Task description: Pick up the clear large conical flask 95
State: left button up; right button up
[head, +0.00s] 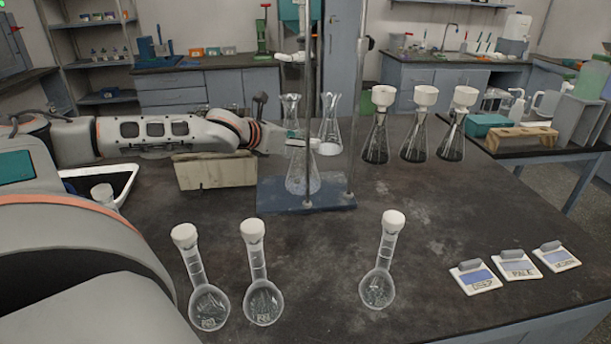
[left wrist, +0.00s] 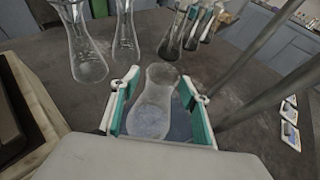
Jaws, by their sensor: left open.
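A clear conical flask (head: 303,178) stands upright on the blue base of the metal stand in the head view. No number 95 is legible on it. In the left wrist view this flask (left wrist: 152,112) sits between the two teal-padded fingers of my left gripper (left wrist: 160,82), with a gap showing beside its neck. My left gripper (head: 292,143) is open at the height of the flask's upper part, partly hidden by the stand. Two more clear conical flasks, one at the left (head: 291,103) and one at the right (head: 330,125), stand behind. My right gripper is not in view.
The stand's blue base (head: 270,203) carries upright rods close to my gripper. Several dark-bottomed flasks with white funnels (head: 418,125) stand behind to the right. Stoppered round flasks (head: 263,300) stand in front. Label cards (head: 519,266) lie at the right. A beige block (head: 215,172) is beneath my arm.

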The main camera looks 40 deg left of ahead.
pick_arm(q)
jog(key=shift+w+f, duration=0.1)
jog(key=shift+w, duration=0.15)
grip_shut()
jog(key=shift+r, duration=0.25)
